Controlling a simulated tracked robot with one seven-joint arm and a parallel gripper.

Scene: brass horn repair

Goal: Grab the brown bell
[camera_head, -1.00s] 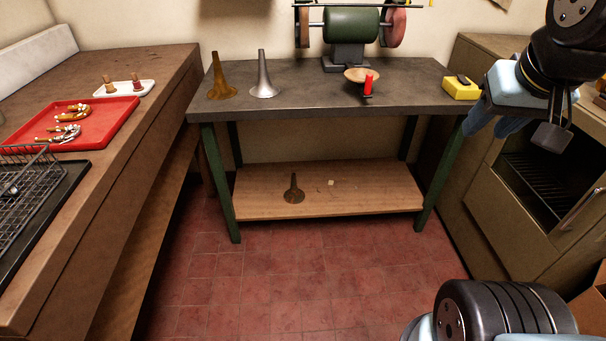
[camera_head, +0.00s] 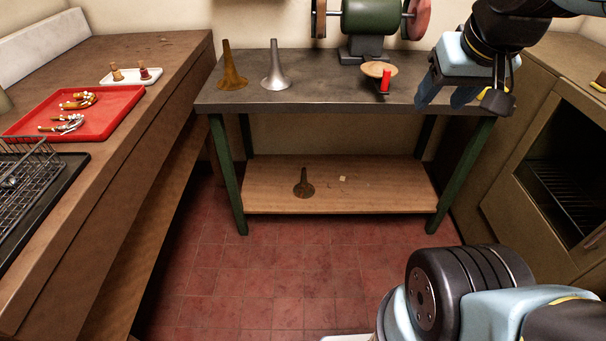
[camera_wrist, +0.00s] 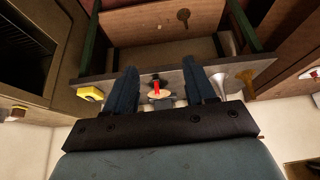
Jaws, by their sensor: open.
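A golden-brown bell (camera_head: 231,70) stands flared end down on the left of the bench top, beside a silver bell (camera_head: 276,70). A darker brown bell (camera_head: 304,186) stands on the lower shelf. The wrist view, turned around, shows the golden-brown bell (camera_wrist: 246,82), the silver bell (camera_wrist: 220,82) and the darker bell (camera_wrist: 183,18). My gripper (camera_head: 447,100) is open and empty over the right part of the bench, well right of the bells. In the wrist view its fingers (camera_wrist: 160,68) frame a red cylinder, apparently farther off.
The bench (camera_head: 330,97) also holds a green grinder (camera_head: 368,18) and a shallow wooden dish (camera_head: 380,69) near the red cylinder (camera_head: 386,79). A red tray (camera_head: 110,121) lies on the left counter. An oven-like cabinet (camera_head: 545,165) stands right. The tiled floor (camera_head: 290,260) before the bench is clear.

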